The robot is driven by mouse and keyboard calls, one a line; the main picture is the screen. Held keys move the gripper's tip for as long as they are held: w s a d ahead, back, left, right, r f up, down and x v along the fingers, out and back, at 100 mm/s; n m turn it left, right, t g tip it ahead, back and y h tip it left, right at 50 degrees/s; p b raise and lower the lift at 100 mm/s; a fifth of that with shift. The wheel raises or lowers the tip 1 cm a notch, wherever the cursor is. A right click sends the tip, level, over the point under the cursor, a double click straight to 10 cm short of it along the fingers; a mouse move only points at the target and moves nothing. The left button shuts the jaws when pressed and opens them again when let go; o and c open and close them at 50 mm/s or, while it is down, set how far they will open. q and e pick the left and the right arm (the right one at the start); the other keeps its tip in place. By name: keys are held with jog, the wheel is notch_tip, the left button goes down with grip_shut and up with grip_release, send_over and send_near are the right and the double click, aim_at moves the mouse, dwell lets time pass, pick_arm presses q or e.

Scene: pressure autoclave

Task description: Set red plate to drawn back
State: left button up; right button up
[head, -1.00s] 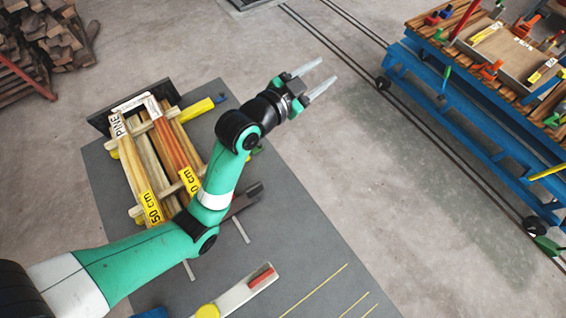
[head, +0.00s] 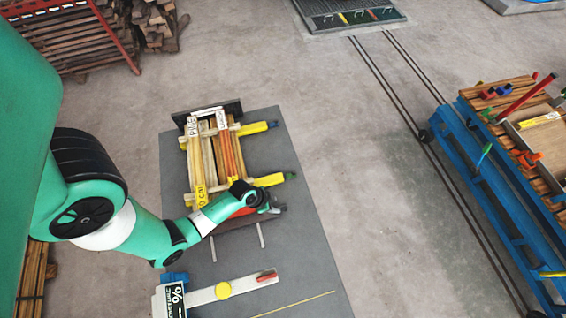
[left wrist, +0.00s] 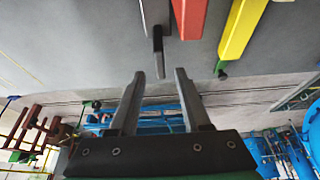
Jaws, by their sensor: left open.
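A red bar-like part (head: 243,212), which may be the red plate, sits at the front end of the wood stack on the grey mat, partly hidden by my left arm. In the left wrist view a red bar (left wrist: 190,15) lies at the top, beyond the fingertips, beside a dark rod. My left gripper (head: 270,206) is by the right end of this red part in the head view. In the left wrist view its fingers (left wrist: 157,75) are apart with nothing between them. I cannot tell whether it touches anything. My right gripper is not in view.
Yellow bars (head: 268,180) stick out right of the stack; one also shows in the left wrist view (left wrist: 243,28). A pale bar with a red block (head: 266,276) lies in front. A blue cart (head: 480,165) stands right, beyond rails. The floor between is clear.

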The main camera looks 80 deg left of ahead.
aim_at(283, 208)
pick_arm(q)
jog(key=b+x, duration=0.4)
jog(key=x, duration=0.5)
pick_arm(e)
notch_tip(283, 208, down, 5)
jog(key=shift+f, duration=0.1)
pick_arm(q)
grip_shut()
dwell(0.8)
